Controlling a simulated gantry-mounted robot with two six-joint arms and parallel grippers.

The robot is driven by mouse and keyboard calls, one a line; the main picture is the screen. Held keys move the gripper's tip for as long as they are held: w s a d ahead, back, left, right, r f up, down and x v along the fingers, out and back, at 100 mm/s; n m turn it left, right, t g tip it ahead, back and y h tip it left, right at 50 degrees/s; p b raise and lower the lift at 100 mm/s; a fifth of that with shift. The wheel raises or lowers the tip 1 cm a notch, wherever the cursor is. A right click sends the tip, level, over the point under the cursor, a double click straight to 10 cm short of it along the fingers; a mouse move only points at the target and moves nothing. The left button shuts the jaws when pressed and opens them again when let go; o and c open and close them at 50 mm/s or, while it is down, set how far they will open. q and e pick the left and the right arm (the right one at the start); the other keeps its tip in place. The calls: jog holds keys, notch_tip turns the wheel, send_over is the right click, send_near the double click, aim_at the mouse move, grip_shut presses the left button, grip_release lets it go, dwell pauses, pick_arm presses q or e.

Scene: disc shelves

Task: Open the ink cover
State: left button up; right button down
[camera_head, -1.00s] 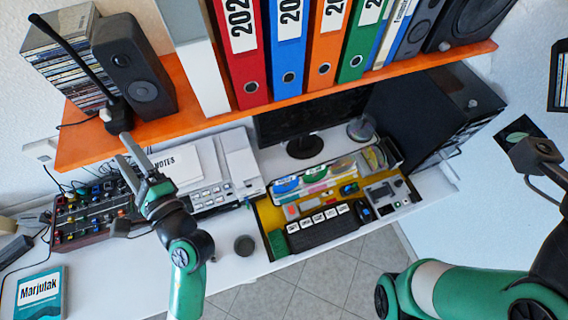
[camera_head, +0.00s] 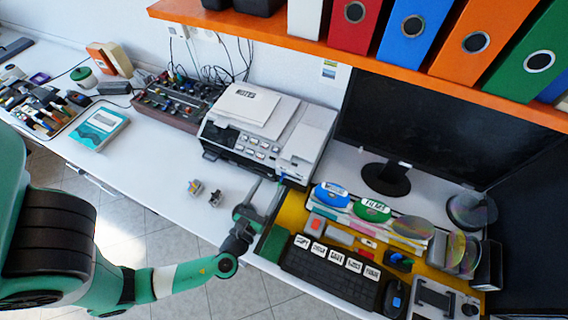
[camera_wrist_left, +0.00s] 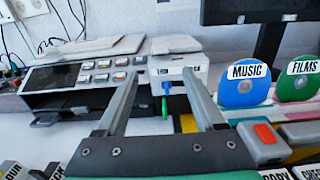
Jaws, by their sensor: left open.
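The printer (camera_head: 250,140) stands on the white desk against the wall, with a NOTES pad (camera_head: 247,105) on top. A separate light grey block (camera_head: 306,142) forms its right end; which panel is the ink cover I cannot tell. My left gripper (camera_head: 270,187) is open and empty, in front of the printer's right end and apart from it. In the left wrist view the open fingers (camera_wrist_left: 160,75) point at that right end, where a blue piece (camera_wrist_left: 176,87) and a green piece (camera_wrist_left: 164,108) show low at the front. My right gripper is out of view.
A yellow mat (camera_head: 293,213) with a keyboard (camera_head: 330,268) and disc holders lies right of my left gripper. Two small grey pieces (camera_head: 205,193) lie in front of the printer. An orange shelf (camera_head: 350,55) with binders hangs above. The desk left of the gripper is mostly clear.

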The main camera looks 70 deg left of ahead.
aim_at(285, 159)
pick_arm(q)
jog(key=b+x, duration=0.1)
jog(key=x, duration=0.9)
jog(key=shift+w+a, duration=0.2)
jog(key=shift+w, duration=0.15)
grip_shut()
dwell(0.8)
